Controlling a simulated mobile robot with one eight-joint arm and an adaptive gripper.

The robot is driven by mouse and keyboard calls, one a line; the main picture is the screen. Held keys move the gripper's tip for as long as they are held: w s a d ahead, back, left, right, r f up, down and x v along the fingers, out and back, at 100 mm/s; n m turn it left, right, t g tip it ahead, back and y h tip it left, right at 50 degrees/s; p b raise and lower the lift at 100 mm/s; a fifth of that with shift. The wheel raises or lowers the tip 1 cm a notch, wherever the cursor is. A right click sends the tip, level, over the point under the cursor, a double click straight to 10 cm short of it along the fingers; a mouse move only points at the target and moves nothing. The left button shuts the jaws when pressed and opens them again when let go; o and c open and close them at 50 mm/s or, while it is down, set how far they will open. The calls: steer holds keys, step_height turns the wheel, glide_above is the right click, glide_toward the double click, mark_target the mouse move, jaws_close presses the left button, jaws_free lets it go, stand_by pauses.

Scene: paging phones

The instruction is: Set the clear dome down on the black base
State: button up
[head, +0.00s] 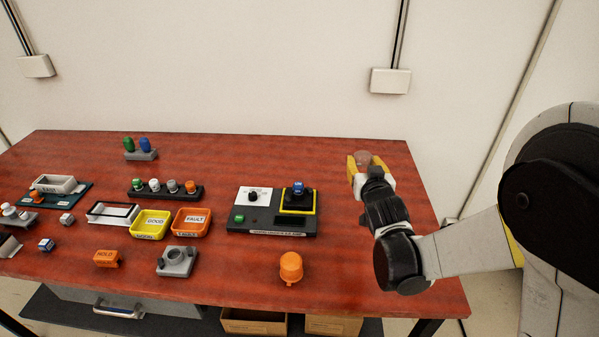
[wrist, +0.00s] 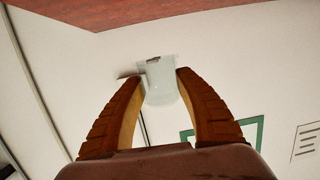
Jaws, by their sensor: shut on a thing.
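My gripper (head: 363,160) is above the back right of the table, its yellow fingers shut on the clear dome (head: 363,157). In the wrist view the dome (wrist: 161,82) is a pale, see-through cup shape between the fingertips (wrist: 160,86). It is held clear of the table. A black base plate (head: 267,222) lies mid-table, left of my gripper and nearer the camera. It carries a white plate with a black knob, a green button and a black block with a yellow rim and blue top. I cannot tell exactly which part the task calls the black base.
An orange dome-shaped lamp (head: 291,267) and a grey mount (head: 177,261) stand near the front edge. Yellow (head: 150,224) and orange (head: 191,222) trays and a black strip with several buttons (head: 164,192) lie further left. The table behind the base plate is clear.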

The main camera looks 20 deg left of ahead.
mark_target(299, 185)
steer(key=s+a+f+y, duration=0.1)
steer(key=a, duration=0.4)
steer(key=s+a+n+y+b, duration=0.1)
steer(key=a, duration=0.5)
steer(key=s+a+f+n+g+b, duration=0.1)
steer(key=a, duration=0.5)
steer(key=shift+s+a+f+y, duration=0.1)
steer(key=shift+a+f+y, duration=0.05)
steer(key=shift+f+y, duration=0.25)
steer(key=shift+f+b, duration=0.75)
steer(key=shift+f, duration=0.45)
steer(key=shift+s+f, duration=0.1)
steer(key=shift+f+b, duration=0.35)
steer(key=shift+b, duration=0.3)
steer(key=shift+f, duration=0.25)
steer(key=shift+f+b, duration=0.5)
steer(key=shift+b, duration=0.3)
steer(key=shift+f+b, duration=0.35)
steer(key=shift+f, duration=0.2)
